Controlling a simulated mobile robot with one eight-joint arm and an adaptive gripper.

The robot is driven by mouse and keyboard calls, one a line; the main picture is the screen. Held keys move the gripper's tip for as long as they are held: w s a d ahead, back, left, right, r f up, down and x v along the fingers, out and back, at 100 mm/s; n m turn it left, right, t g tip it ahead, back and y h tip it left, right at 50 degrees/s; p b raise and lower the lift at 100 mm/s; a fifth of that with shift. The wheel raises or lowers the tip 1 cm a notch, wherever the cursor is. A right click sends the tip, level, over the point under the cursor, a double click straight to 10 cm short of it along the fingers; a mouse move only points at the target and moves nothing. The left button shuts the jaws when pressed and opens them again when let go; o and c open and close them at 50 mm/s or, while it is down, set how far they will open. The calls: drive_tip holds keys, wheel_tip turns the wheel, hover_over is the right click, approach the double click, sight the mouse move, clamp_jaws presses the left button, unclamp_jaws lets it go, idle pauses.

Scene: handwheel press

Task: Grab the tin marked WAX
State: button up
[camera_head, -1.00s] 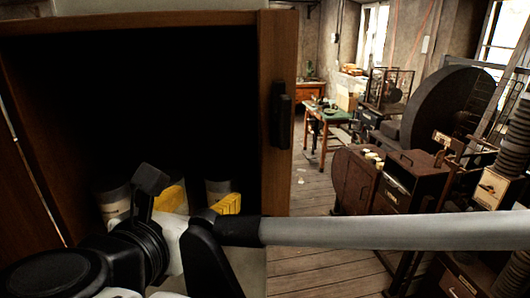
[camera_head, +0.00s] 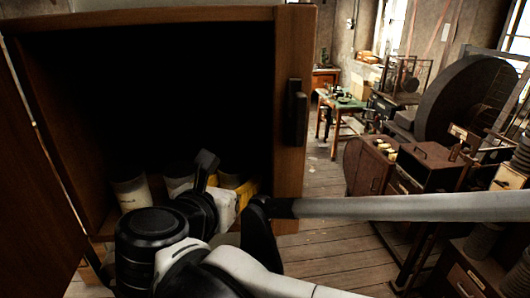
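An open wooden cabinet (camera_head: 292,150) with a dark inside holds a row of tins at its bottom. The left tin (camera_head: 130,192) has a pale band. The middle tin (camera_head: 178,185) is mostly behind my arm. The right tin (camera_head: 228,180) shows a yellow label, partly covered by my arm. No lettering can be read, so I cannot tell which is marked WAX.
The cabinet's right side post carries a dark handle or latch (camera_head: 297,112). A wooden panel (camera_head: 35,180) stands at the left. To the right are brown metal cabinets (camera_head: 425,165), a large dark wheel (camera_head: 465,100) and a green-topped table (camera_head: 343,103). Plank floor (camera_head: 340,250) shows between.

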drive_tip(key=shift+w, duration=0.1)
drive_tip(key=shift+c, duration=1.4)
